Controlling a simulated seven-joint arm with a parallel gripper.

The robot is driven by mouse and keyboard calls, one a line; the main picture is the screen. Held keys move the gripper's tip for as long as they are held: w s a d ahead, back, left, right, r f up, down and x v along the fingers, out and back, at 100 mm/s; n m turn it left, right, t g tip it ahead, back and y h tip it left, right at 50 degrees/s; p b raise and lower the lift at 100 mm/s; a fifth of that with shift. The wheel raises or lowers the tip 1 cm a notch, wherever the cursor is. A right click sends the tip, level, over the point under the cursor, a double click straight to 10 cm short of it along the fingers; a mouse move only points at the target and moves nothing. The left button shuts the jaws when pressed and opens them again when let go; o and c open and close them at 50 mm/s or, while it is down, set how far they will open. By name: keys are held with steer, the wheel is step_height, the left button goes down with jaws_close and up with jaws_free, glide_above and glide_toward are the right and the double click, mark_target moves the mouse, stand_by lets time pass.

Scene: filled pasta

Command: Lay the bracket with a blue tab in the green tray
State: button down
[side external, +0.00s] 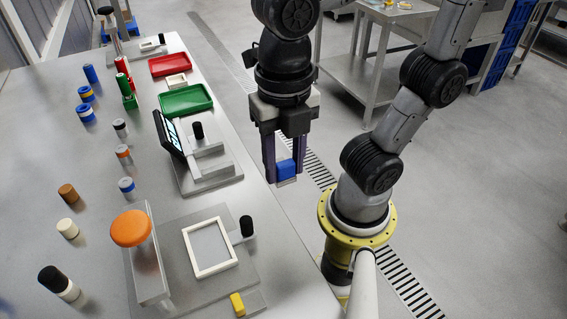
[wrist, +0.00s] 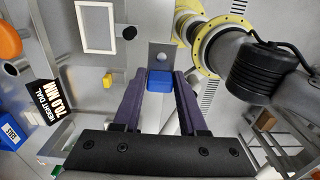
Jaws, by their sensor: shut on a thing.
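My gripper (side external: 284,174) is shut on the blue tab of the bracket (side external: 287,168), off the right edge of the bench in the side view. In the wrist view the blue tab (wrist: 160,82) sits between my two dark fingers (wrist: 160,88), and the bracket's grey plate with a hole (wrist: 162,52) extends beyond it. In the side view that plate is hard to make out. The green tray (side external: 186,112) lies on the bench, left of and beyond my gripper, and looks empty. It is not seen in the wrist view.
A height gauge with a display (side external: 168,133) stands between the green tray and the near fixture. A white frame (side external: 233,262), an orange knob (side external: 132,228) and a yellow block (side external: 237,304) are nearer. A red tray (side external: 153,68) lies beyond. Several cylinders stand along the left.

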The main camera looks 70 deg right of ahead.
mark_target(284, 162)
steer(key=shift+r, duration=2.65)
